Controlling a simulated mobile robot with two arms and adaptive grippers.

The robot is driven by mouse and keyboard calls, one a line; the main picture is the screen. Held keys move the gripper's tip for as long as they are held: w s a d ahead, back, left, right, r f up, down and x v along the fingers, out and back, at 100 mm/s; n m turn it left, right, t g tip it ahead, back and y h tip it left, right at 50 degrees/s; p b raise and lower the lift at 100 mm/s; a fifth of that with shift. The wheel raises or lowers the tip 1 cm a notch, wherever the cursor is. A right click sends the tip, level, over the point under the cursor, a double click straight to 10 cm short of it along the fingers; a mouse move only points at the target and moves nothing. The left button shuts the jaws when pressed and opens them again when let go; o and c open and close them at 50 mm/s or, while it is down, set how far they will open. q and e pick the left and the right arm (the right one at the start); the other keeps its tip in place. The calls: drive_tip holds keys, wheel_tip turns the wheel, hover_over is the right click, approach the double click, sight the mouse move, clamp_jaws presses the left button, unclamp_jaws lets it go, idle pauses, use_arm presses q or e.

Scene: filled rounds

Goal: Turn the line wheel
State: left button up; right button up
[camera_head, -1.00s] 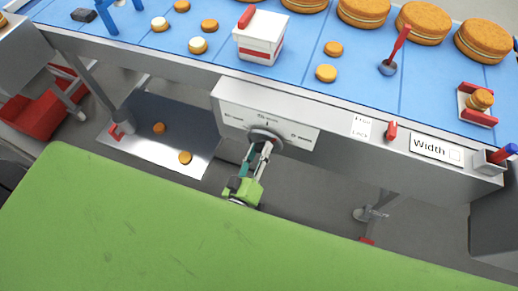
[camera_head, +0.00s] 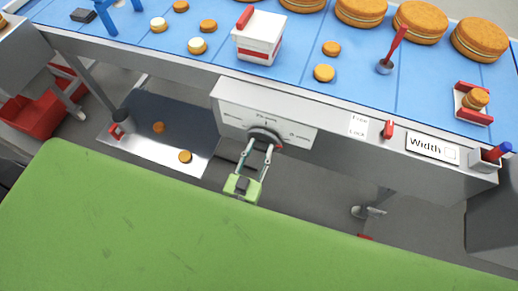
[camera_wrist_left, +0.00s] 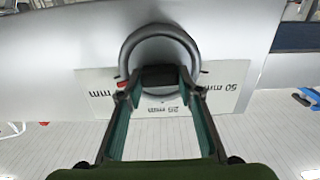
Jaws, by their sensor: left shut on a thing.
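The line wheel (camera_head: 262,131) is a dark grey ring on the front of the conveyor, on a pale scale plate (camera_head: 299,133). My left gripper (camera_head: 262,147) reaches up to it from below and is shut on its lower rim, one finger on each side. In the left wrist view the wheel (camera_wrist_left: 160,30) stands straight ahead, with its dark gripped part between the fingertips of my left gripper (camera_wrist_left: 160,80). The scale plate (camera_wrist_left: 225,90) reads 50 mm at right and 25 mm, inverted, below. A small red mark (camera_wrist_left: 122,85) shows left of the wheel. My right gripper is not in view.
The blue belt (camera_head: 335,100) above carries round cakes, a white box (camera_head: 258,40) and a red-handled tool (camera_head: 385,67). A red lever (camera_head: 388,129) and Width sign (camera_head: 432,147) are to the right. A green surface (camera_head: 200,230) fills the foreground.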

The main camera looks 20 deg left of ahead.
use_arm(q)
drive_tip(key=shift+f, duration=0.1)
idle(0.4)
drive_tip(key=o, duration=1.1)
drive_tip(key=s, duration=1.2)
drive_tip(key=shift+a, duration=0.15)
